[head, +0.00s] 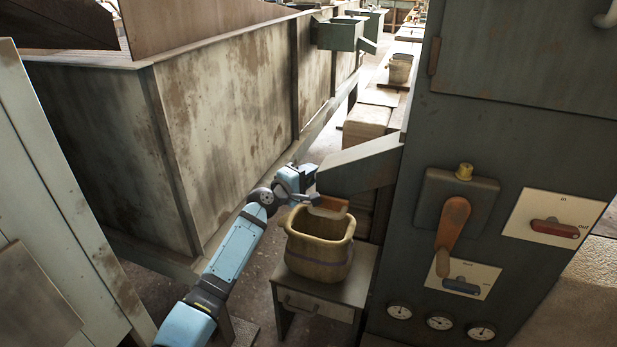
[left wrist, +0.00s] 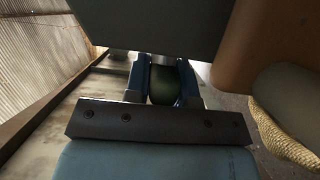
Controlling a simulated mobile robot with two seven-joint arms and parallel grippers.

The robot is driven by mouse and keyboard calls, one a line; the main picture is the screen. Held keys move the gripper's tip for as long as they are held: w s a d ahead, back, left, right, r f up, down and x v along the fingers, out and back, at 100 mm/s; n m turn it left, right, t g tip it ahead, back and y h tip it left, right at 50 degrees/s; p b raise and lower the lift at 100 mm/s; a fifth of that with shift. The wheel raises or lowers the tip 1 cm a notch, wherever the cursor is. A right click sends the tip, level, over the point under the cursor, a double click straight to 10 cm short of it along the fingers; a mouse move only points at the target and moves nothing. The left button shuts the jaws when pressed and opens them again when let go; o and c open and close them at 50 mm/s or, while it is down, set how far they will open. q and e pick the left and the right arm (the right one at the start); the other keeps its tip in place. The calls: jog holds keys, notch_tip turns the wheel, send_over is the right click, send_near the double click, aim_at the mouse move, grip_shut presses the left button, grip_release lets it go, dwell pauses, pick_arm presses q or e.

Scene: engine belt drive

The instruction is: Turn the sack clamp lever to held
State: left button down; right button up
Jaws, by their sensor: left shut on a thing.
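My left gripper (head: 308,180) is at the left side of the grey spout (head: 360,166), above the open sack (head: 320,252). In the left wrist view its two blue fingers (left wrist: 163,82) are shut on a dark green rounded grip (left wrist: 162,92), which appears to be the sack clamp lever. In the head view the gripper hides this grip. An orange-brown part (head: 329,206) sits at the spout's mouth, over the sack's rim. The lever's setting cannot be read. My right gripper is not in view.
The sack stands on a small grey stand (head: 315,290). Right of it is a dark cabinet with a wooden-handled lever (head: 452,235), a red switch (head: 555,228), a blue switch (head: 461,286) and gauges (head: 439,322). A large rusty bin (head: 225,125) walls the left.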

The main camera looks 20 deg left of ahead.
pick_arm(q)
jog(key=c, duration=1)
grip_release()
jog(key=shift+s, duration=0.25)
jog(key=p+v, duration=0.2)
jog(key=v, duration=1.1)
jog(key=shift+a+p, duration=0.15)
jog(key=shift+p, duration=0.2)
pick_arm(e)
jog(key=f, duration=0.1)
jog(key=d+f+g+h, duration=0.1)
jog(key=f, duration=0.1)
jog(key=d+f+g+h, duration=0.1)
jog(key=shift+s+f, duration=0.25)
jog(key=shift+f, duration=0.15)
pick_arm(q)
jog(key=shift+s, duration=0.1)
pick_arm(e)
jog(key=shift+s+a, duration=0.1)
